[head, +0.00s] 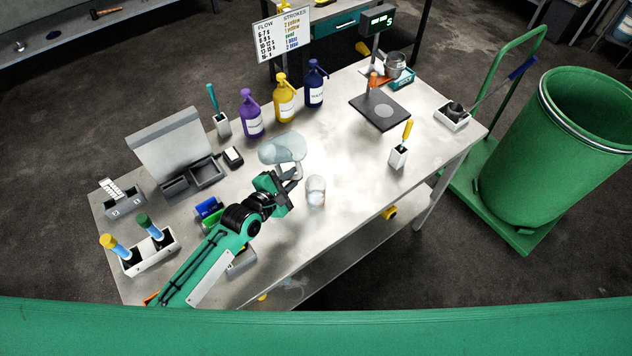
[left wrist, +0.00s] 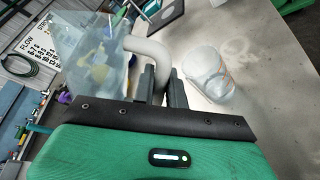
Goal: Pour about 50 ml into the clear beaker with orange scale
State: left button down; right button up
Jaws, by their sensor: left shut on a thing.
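My left gripper (head: 288,184) is shut on the pale handle of a clear jug (head: 281,149). In the left wrist view the fingers (left wrist: 161,82) close around the handle, with the jug body (left wrist: 95,55) to the left. The jug is held above the table, beyond the gripper in the head view; its exact tilt and liquid level are hard to tell. A clear beaker (head: 316,190) stands upright on the table just right of the gripper. It also shows in the left wrist view (left wrist: 206,76), right of the fingers. My right gripper is out of view.
Purple (head: 251,117), yellow (head: 285,101) and dark blue (head: 315,88) pump bottles stand behind the jug. A dark plate (head: 380,112) lies at back right. A white holder (head: 398,158) stands right of the beaker. The table (head: 345,215) is clear around the beaker's front and right.

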pick_arm(q)
jog(key=shift+d+f, duration=0.1)
jog(key=shift+d, duration=0.05)
dwell(0.8)
jog(key=shift+s+d+f+n+h+b, duration=0.2)
jog(key=shift+d+n+h+b, duration=0.1)
jog(key=shift+n+b, duration=0.35)
jog(key=shift+d+f+n+b, duration=0.15)
jog(key=shift+n+b, duration=0.3)
jog(key=shift+b, duration=0.25)
jog(key=shift+w+n+h+b, duration=0.1)
jog(key=shift+n+h+b, duration=0.35)
jog(key=shift+b, duration=0.35)
jog(key=n+b, duration=0.1)
jog(key=b, duration=0.1)
jog(key=a+n+h+b, duration=0.1)
jog(key=n+b, duration=0.1)
jog(key=n+h+b, duration=0.1)
jog(key=n+b, duration=0.1)
jog(key=shift+w+a+r+t+b, duration=0.25)
jog(key=shift+w+r+t+b, duration=0.05)
jog(key=shift+t, duration=0.1)
jog(key=shift+r+n, duration=0.1)
jog(key=shift+n, duration=0.15)
